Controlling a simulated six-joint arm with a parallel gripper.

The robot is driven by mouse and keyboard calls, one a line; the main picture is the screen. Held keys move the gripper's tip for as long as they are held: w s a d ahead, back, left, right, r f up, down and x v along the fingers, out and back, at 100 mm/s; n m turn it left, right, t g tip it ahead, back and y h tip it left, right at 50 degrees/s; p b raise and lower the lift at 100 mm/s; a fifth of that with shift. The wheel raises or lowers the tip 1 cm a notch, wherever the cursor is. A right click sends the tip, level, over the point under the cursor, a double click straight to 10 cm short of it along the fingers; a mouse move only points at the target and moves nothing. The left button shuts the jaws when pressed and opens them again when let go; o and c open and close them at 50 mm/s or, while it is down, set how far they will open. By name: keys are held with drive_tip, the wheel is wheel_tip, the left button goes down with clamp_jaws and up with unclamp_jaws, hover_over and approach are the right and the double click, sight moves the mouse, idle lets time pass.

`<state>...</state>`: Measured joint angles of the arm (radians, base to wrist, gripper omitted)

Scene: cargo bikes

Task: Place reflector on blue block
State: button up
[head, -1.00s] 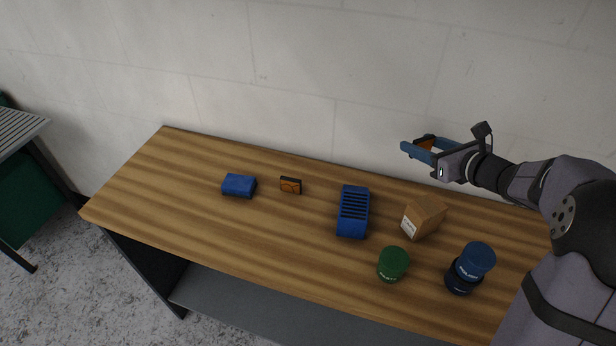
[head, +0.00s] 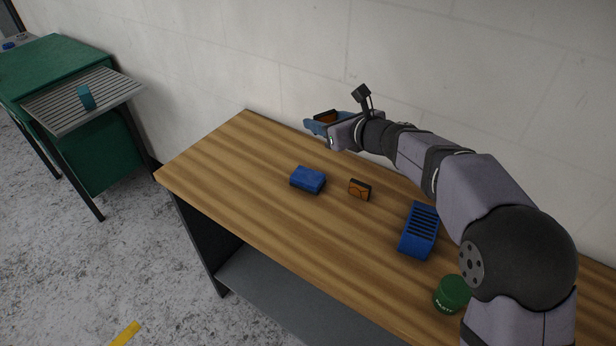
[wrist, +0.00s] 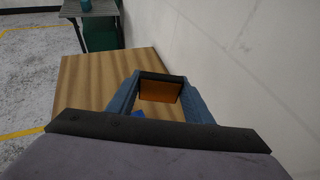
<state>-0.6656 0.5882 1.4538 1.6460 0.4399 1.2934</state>
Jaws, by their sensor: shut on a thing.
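My gripper (head: 322,124) is shut on an orange reflector with a dark edge (head: 327,116) and holds it up above the back of the wooden table. The held reflector (wrist: 159,92) also shows between the fingers in the wrist view. The blue block (head: 308,180) lies flat on the table, lower than my gripper and apart from it. A small blue patch of it (wrist: 138,114) shows just beyond the wrist body in the wrist view; the rest is hidden. A second orange reflector with a dark edge (head: 360,190) stands on the table to the right of the blue block.
A slotted blue holder (head: 419,231) and a green jar (head: 452,294) stand further right on the wooden table (head: 235,160). The table's left end is clear. A pale wall (head: 250,60) runs behind. A green cabinet (head: 60,65) with a ridged shelf and a teal cup (head: 86,97) stands left.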

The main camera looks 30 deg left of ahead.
sight(308, 175)
drive_tip(key=shift+s+a+f, duration=0.4)
drive_tip(key=shift+a+f, duration=0.15)
drive_tip(key=shift+f, duration=1.9)
drive_tip(key=shift+s+a+f, duration=0.35)
drive_tip(key=shift+a+f, duration=0.15)
drive_tip(key=shift+f, duration=1.95)
drive_tip(key=shift+s+a+f, duration=0.4)
drive_tip(key=shift+a+f, duration=0.15)
drive_tip(key=shift+f, duration=1.9)
drive_tip(key=shift+f+b, duration=0.2)
drive_tip(key=shift+b, duration=0.1)
drive_tip(key=o, duration=1)
drive_tip(key=shift+g, duration=0.3)
drive_tip(key=shift+r, duration=0.15)
